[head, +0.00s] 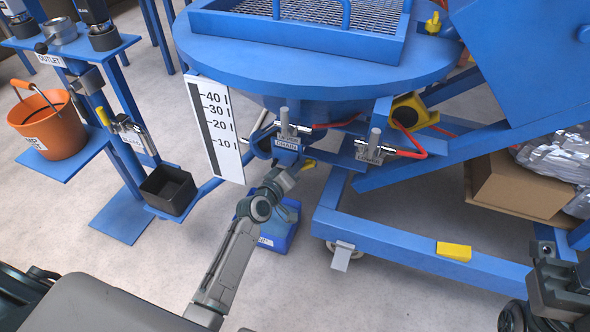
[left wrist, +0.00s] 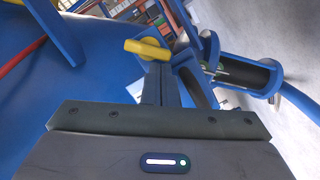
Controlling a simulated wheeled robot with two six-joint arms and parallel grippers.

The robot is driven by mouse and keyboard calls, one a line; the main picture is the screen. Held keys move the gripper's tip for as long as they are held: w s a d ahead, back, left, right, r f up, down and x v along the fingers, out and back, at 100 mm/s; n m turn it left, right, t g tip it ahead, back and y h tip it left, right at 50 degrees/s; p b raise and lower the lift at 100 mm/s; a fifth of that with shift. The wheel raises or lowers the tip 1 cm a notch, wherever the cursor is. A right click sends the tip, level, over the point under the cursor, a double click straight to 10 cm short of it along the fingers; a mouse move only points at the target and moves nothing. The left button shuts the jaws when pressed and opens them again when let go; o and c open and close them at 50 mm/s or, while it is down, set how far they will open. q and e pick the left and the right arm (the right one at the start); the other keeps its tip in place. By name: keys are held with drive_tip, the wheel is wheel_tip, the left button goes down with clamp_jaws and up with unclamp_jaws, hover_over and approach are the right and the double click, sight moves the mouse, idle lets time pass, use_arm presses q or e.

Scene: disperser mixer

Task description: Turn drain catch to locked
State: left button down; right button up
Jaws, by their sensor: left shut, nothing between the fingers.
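The drain valve, labelled DRAIN (head: 286,145), sits under the round blue vessel. A small yellow handle (head: 308,164), which looks like the drain catch, sticks out below it on the right. The yellow handle also shows in the left wrist view (left wrist: 148,48), just beyond the fingertips. My left gripper (head: 294,168) is shut and empty, right beside the handle; I cannot tell whether they touch. In the left wrist view the closed fingers (left wrist: 160,80) point at the handle and partly hide its mount. My right gripper (head: 560,285) shows at the lower right, its fingers unclear.
A blue bin (head: 279,235) stands on the floor behind my left arm. A white level scale (head: 217,130) hangs left of the valve. A second valve (head: 374,150) with red hoses is to the right. A black tray (head: 168,190) and orange bucket (head: 47,125) are at left.

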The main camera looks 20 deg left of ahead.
use_arm(q)
drive_tip(key=shift+f+n+b, duration=0.25)
drive_tip(key=shift+n+b, duration=0.15)
drive_tip(key=shift+n, duration=0.2)
drive_tip(key=shift+f, duration=0.15)
idle(3.5)
drive_tip(key=shift+s, duration=0.1)
idle(0.8)
drive_tip(key=p+v, duration=0.1)
drive_tip(key=v, duration=0.9)
drive_tip(key=shift+s+a, duration=0.25)
drive_tip(key=shift+f, duration=0.1)
